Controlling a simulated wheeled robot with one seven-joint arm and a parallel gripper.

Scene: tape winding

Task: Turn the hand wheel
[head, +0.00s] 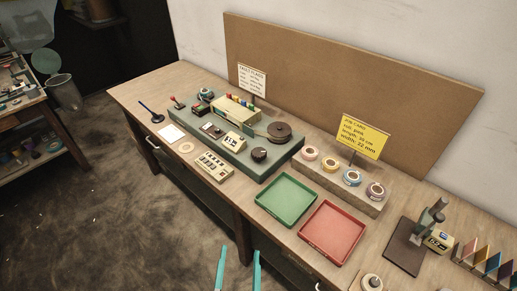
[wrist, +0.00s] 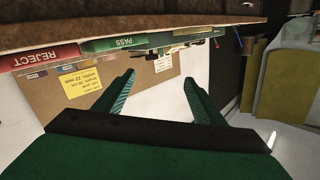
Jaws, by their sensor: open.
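The green-based winding machine (head: 236,147) stands on the bench left of the trays. It carries a large dark disc (head: 279,131) at its right end and a smaller dark round knob (head: 259,154) at its front right corner. I cannot tell for certain which of these is the hand wheel. My gripper (head: 238,268) is in front of the bench, low and apart from the machine, with its two teal fingers spread and nothing between them. The wrist view also shows the open, empty fingers (wrist: 160,77); no wheel can be made out there.
A green tray (head: 264,217) marked PASS and a red tray (head: 307,253) marked REJECT lie near the bench's front edge. Several tape rolls (head: 351,177) sit on a block below a yellow job card (head: 364,137). A dark-based press (head: 404,247) stands to the right.

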